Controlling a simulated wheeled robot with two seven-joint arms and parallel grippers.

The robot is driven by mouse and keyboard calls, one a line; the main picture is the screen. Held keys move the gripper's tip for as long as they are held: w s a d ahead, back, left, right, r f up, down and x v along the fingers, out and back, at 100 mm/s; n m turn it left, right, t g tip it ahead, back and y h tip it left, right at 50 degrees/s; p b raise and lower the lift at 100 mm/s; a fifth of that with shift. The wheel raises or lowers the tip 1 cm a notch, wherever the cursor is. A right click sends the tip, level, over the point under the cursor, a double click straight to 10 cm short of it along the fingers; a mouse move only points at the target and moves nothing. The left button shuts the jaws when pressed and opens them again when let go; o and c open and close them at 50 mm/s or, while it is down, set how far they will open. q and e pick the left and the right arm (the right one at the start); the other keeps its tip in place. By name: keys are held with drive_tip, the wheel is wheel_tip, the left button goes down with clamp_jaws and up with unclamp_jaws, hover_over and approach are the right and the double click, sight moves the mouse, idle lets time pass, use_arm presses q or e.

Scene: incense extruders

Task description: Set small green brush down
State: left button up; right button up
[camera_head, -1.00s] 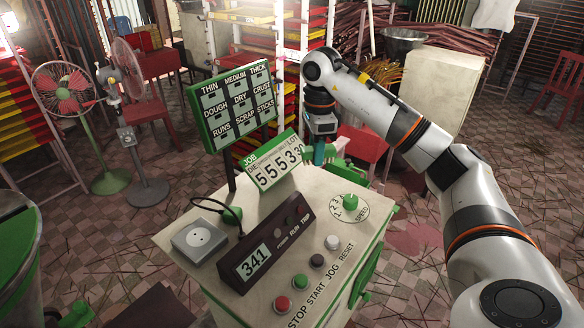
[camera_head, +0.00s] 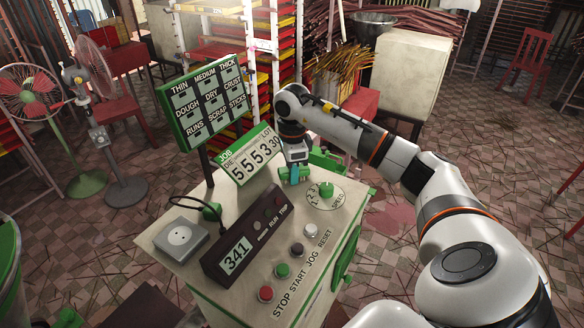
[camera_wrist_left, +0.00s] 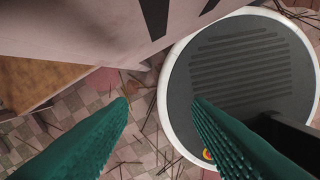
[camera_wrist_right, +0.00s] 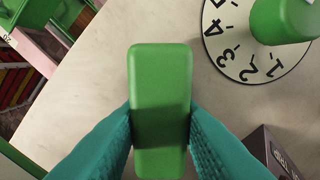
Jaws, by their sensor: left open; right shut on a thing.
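The small green brush (camera_wrist_right: 160,75) shows as a green rounded block between the teal fingers of my right gripper (camera_wrist_right: 160,118), which is shut on it. In the right wrist view the brush is above the pale top of the control cabinet; I cannot tell if it touches. In the head view my right gripper (camera_head: 296,172) is low over the cabinet top (camera_head: 240,213), right of the JOB sign and behind the speed dial (camera_head: 327,190). The brush's bristles are hidden. My left gripper (camera_wrist_left: 160,106) is open and empty in the left wrist view, above the floor.
The JOB sign (camera_head: 248,155) stands close left of the right gripper. The RUN/TRIP display box (camera_head: 245,240), a grey socket box (camera_head: 181,238) and several buttons take up the front of the cabinet top. Bare surface lies around the speed dial. Two fans stand at left.

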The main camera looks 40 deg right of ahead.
drive_tip(key=shift+f, duration=0.1)
use_arm(q)
drive_tip(key=shift+s+f, duration=0.15)
drive_tip(key=shift+s, duration=0.25)
use_arm(e)
drive_tip(key=o, duration=1)
wheel_tip(320, 180, up, 7)
drive_tip(key=shift+w+r+b, duration=0.1)
drive_tip(key=shift+r+b, duration=0.05)
drive_tip(key=shift+b, duration=1.1)
use_arm(q)
drive_tip(key=shift+f+p, duration=0.45)
drive_tip(key=shift+f, duration=0.25)
use_arm(e)
wheel_tip(320, 180, up, 5)
